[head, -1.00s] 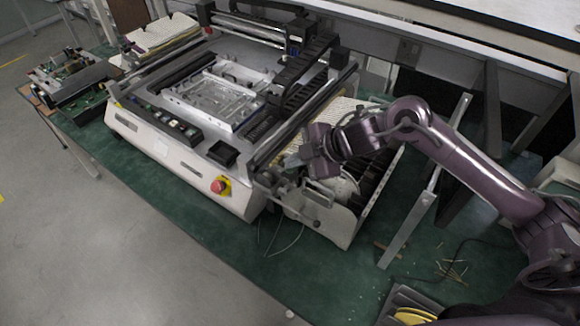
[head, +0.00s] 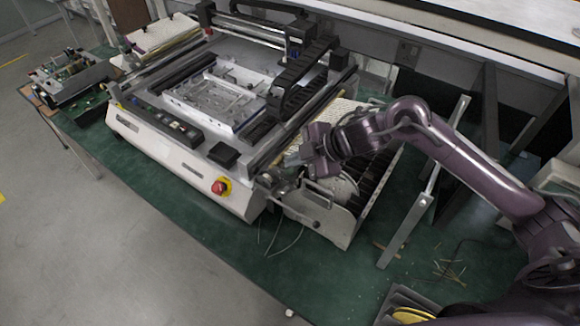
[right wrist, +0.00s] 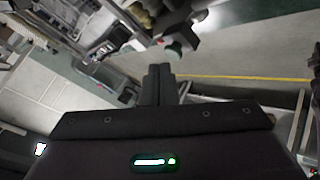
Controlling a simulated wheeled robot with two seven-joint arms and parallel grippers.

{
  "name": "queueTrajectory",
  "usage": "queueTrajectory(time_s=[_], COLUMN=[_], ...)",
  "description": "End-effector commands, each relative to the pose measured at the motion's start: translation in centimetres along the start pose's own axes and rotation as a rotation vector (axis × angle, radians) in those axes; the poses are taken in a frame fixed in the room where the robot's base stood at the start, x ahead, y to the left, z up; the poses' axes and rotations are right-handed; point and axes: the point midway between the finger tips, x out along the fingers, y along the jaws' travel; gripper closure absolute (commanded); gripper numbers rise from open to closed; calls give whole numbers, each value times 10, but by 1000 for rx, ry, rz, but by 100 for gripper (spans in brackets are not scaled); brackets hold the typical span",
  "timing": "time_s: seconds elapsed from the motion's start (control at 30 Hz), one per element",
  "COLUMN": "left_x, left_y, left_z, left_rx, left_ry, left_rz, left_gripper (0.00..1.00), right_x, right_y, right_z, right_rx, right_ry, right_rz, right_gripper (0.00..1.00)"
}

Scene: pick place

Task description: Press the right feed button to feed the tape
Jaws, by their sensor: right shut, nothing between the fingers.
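The pick-and-place machine (head: 165,150) stands on the green table, with a tape feeder unit (head: 335,222) on its right side. My right gripper (head: 288,160) is low over the near end of this feeder, by the machine's right edge. In the right wrist view its two fingers (right wrist: 160,80) are together and empty. A small green round part (right wrist: 174,48) shows just past the fingertips there; I cannot tell if it is the feed button or if the fingers touch it. The right feed button is not clearly visible in the head view. My left gripper is not in view.
A red emergency stop (head: 221,187) sits on the machine's front right corner. Thin tape strands hang in front of the feeder. Circuit boards (head: 70,75) lie at the far left. The front strip of the table is mostly clear.

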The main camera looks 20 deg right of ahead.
Motion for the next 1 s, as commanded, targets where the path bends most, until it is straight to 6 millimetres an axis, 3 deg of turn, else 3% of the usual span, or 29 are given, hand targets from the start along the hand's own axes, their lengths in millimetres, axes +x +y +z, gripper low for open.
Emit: queueTrajectory(time_s=[0.23, 0.73, 1.0], left_x=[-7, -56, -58], left_y=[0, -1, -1], left_z=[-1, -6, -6], left_rx=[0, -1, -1], left_ry=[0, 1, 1], left_rz=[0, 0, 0], left_gripper=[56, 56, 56], right_x=[-5, -40, -42], right_y=[4, 29, 30], right_z=[-4, -29, -30], right_rx=[0, 0, 0], right_ry=[0, 0, 0], right_rz=[0, 0, 0], right_gripper=[100, 100, 100])
